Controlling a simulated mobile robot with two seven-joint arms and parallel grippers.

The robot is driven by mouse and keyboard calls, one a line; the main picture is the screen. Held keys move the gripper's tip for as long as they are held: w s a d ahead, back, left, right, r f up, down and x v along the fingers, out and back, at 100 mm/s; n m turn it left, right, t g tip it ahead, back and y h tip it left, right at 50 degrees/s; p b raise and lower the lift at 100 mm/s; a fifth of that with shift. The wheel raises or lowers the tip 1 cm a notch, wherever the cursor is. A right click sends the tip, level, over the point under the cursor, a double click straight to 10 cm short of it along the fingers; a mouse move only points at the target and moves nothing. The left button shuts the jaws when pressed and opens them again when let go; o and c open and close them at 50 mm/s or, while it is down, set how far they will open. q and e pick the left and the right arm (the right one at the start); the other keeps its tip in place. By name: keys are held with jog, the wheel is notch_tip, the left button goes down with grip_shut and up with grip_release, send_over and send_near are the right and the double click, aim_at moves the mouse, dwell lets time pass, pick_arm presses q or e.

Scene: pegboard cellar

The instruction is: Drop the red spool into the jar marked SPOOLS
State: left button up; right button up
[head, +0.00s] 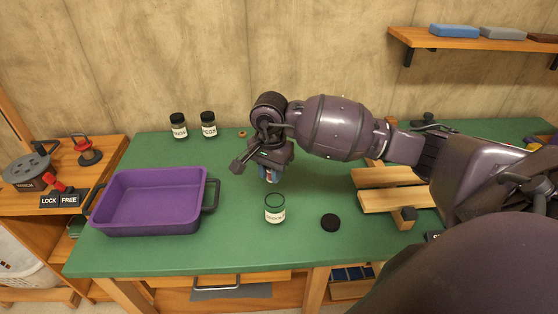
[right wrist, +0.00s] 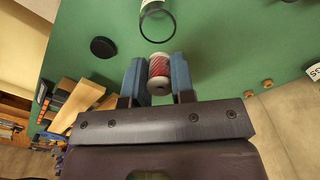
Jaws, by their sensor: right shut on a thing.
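My right gripper (head: 270,177) reaches in from the right in the head view, fingers down above the green table. In the right wrist view its two blue fingers (right wrist: 159,78) are shut on the red spool (right wrist: 159,68), which has pale ends. The open jar (head: 275,211) stands on the table below and just in front of the gripper. Its label is too small to read fully. The jar's rim (right wrist: 157,38) shows just beyond the spool in the wrist view. The spool is apart from the jar. My left gripper is not in view.
A black lid (head: 330,222) lies right of the jar. A purple tray (head: 150,203) stands at the left. Two lidded jars (head: 179,127) (head: 208,125) stand at the back, near a small spool (head: 242,134). Wooden boards (head: 390,199) lie at the right.

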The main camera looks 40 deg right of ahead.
aim_at(275, 208)
jog(key=shift+d+r+m, duration=0.15)
jog(key=shift+d+m, duration=0.25)
jog(key=shift+d+f, duration=0.1)
jog(key=shift+f, duration=0.15)
jog(key=shift+f+b, duration=0.45)
jog(key=shift+f, duration=0.65)
notch_tip(275, 208, down, 4)
jog(key=shift+r+b, duration=0.2)
jog(key=shift+b, duration=0.85)
